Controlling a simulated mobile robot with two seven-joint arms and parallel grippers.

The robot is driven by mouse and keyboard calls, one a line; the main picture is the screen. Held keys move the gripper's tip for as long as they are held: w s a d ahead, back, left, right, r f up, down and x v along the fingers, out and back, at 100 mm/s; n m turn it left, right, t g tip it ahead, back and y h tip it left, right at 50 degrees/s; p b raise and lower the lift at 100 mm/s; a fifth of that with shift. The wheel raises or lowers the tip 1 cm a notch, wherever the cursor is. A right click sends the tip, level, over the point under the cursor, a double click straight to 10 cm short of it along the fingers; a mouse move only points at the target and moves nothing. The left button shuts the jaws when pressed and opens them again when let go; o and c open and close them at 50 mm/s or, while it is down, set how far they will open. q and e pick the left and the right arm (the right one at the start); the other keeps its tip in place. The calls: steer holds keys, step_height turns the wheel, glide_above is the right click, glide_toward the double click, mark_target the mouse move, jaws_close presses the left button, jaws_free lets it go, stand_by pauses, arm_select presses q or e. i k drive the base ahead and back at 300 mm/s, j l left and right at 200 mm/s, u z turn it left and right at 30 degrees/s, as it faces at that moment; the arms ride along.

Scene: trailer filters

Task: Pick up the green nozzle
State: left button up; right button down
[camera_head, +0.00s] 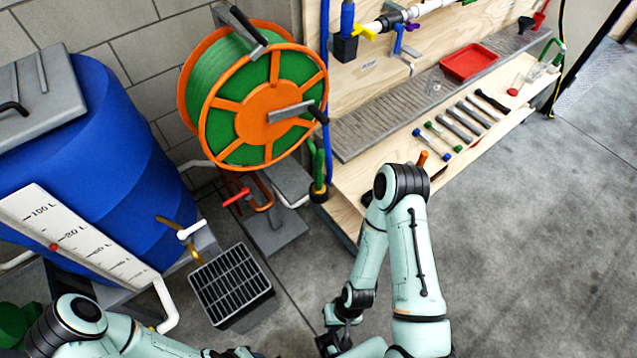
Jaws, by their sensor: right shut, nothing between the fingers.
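No green part can be made out for certain as the nozzle. A bent green piece (558,54) stands at the far right end of the bench, and a green hose end (315,158) hangs below the reel by the bench's near corner. My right gripper (330,345) is shut and empty, low at the bottom edge, well apart from both. My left gripper (232,352) is only partly in view at the bottom edge, and its fingers cannot be made out.
A wooden bench (360,190) holds several tools and a red tray (469,62). An orange reel with green hose (265,110) is mounted beside a blue tank (110,150). The floor at right is clear.

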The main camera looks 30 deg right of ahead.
mark_target(318, 188)
steer(key=i+l+u, duration=0.15)
steer(key=l+u, duration=0.15)
steer(key=i+l+u, duration=0.1)
steer(key=l+u, duration=0.15)
steer(key=l, duration=0.3)
steer(key=l+u, duration=0.3)
steer(key=l, duration=0.15)
steer(key=i, duration=0.05)
